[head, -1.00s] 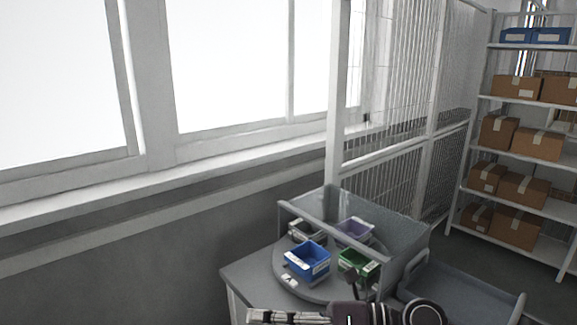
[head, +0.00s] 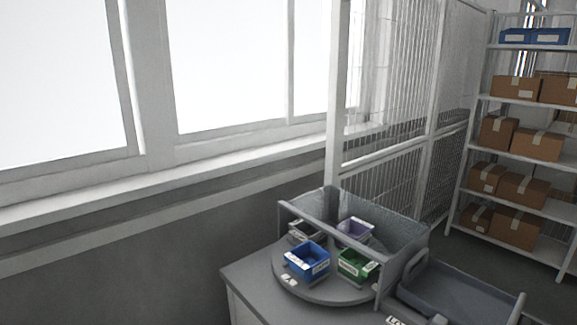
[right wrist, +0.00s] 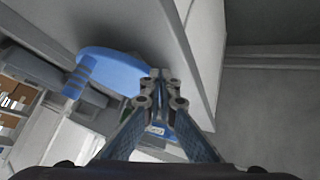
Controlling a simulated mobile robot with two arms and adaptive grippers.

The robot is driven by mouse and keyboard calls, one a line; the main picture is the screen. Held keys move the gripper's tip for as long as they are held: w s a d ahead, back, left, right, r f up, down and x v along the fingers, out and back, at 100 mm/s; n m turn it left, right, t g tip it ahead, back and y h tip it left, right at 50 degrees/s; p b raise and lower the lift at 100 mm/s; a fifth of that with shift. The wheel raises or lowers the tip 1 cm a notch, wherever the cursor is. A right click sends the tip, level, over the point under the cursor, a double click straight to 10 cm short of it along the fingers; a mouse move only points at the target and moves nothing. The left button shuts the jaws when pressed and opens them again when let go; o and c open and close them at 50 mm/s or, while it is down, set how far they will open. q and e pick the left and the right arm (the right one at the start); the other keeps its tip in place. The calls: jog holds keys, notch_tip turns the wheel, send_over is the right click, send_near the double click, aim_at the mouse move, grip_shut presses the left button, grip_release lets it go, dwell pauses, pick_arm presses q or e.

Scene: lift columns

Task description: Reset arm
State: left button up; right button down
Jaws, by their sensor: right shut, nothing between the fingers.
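My right gripper (right wrist: 160,88) shows in the right wrist view, with its fingertips together and nothing between them. It points toward a pale panel (right wrist: 196,60) and a blue rounded object (right wrist: 118,58) that I cannot identify. It touches neither as far as I can tell. My left gripper is in no view.
In the head view a round turntable (head: 322,293) on a grey table (head: 252,292) carries blue (head: 307,262), green (head: 357,265) and purple (head: 355,230) bins and a grey one (head: 304,231). A grey tray (head: 462,297) is at right. A mesh fence (head: 400,110) and box shelves (head: 520,155) stand behind.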

jog(key=s+f+m+g, duration=0.1)
jog(key=s+f+g, duration=0.2)
jog(key=s, duration=0.4)
jog(key=s+f+m+g, duration=0.1)
jog(key=s+f+g, duration=0.15)
jog(key=s, duration=0.55)
notch_tip(320, 180, down, 29)
jog(key=s+g+b, duration=0.1)
jog(key=s+d+f+g+b, duration=0.1)
jog(key=s+d+f, duration=0.1)
jog(key=s+f, duration=1.4)
jog(key=shift+s+d+n+y, duration=0.2)
jog(key=shift+s+n+y, duration=0.15)
jog(key=shift+s, duration=0.2)
